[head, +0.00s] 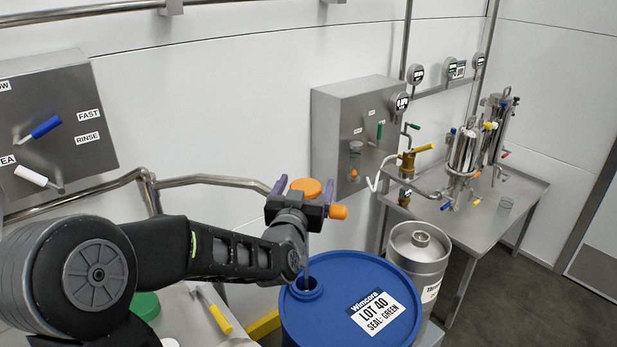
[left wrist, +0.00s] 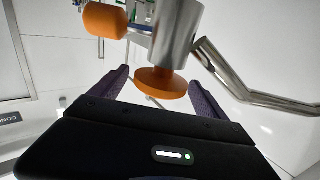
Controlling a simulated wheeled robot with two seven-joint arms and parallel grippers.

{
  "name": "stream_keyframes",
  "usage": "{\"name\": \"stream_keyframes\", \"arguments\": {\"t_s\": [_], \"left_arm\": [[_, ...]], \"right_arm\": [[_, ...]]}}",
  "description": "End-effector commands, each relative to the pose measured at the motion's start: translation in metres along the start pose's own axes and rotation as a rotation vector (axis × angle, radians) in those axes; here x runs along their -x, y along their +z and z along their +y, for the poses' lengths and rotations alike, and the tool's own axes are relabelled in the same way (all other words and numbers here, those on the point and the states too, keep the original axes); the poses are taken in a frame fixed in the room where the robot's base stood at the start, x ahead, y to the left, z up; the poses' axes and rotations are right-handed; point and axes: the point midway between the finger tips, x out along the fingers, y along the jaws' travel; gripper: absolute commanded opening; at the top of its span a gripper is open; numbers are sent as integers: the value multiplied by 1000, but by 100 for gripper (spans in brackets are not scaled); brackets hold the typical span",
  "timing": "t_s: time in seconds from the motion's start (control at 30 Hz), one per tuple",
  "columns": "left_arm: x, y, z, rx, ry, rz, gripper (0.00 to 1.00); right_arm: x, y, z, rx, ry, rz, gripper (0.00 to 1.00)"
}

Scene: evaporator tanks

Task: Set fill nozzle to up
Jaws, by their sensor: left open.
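The fill nozzle shows as a steel cylinder (left wrist: 176,35) with an orange disc (left wrist: 162,82) on its end and an orange knob (left wrist: 104,20) to one side in the left wrist view. In the head view the orange disc (head: 306,186) and orange knob (head: 338,212) show above the blue drum (head: 330,318). A thin steel tube goes down at the drum's open bung; my wrist hides most of the nozzle. My left gripper (head: 303,189) is open, its purple fingers on either side of the disc. I cannot tell if they touch it. My right gripper is out of view.
A steel keg (head: 420,250) stands right of the drum. A grey control box (head: 340,135) is on the wall behind. A steel table (head: 500,210) with filter vessels is at right. A pipe rail (head: 215,179) runs along the wall; a switch panel (head: 60,125) is at left.

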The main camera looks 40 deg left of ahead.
Motion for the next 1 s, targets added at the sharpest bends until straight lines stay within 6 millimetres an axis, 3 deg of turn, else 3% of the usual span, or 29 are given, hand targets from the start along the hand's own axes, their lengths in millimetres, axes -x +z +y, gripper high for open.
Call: {"name": "stream_keyframes", "arguments": {"t_s": [0.2, 0.53, 1.0], "left_arm": [[-28, 0, 0, 0, 0, -2, 86], [-32, 0, 0, 1, 0, -1, 86], [-32, 0, 0, 1, 0, -1, 48]], "right_arm": [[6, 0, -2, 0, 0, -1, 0], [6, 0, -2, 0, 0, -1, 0], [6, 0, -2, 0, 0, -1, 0]]}}
